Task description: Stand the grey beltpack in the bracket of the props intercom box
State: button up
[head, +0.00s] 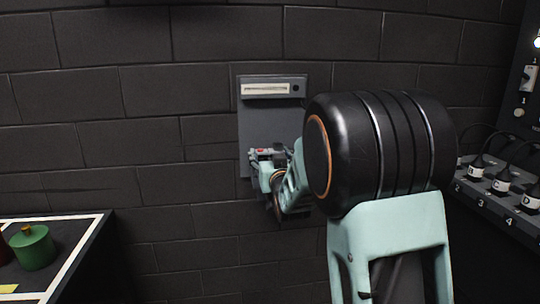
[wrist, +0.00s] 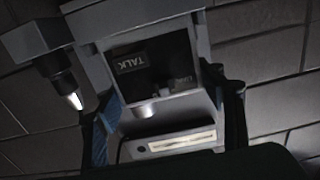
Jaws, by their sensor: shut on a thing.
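The props intercom box appears as a grey panel (head: 270,118) on the dark block wall, with a cream label strip and a dark knob at its top. My gripper (head: 268,168) is in front of the panel's lower part and is shut on the grey beltpack (head: 262,153), which shows only as a small grey piece with red on it. In the wrist view the beltpack (wrist: 185,107) sits between my two fingers, with a dark recessed face lettered TALK. My gripper and forearm hide the bracket area in the head view, so I cannot tell whether the beltpack touches the bracket.
A dark table (head: 75,250) with white edging stands at lower left, with a green lidded pot (head: 32,247) and a partly seen red item. At right a sloped console (head: 500,195) carries numbered cable plugs. The wall between table and panel is clear.

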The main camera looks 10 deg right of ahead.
jog(key=o, duration=1.5)
jog(key=shift+r, duration=0.1)
jog(key=shift+s, duration=0.1)
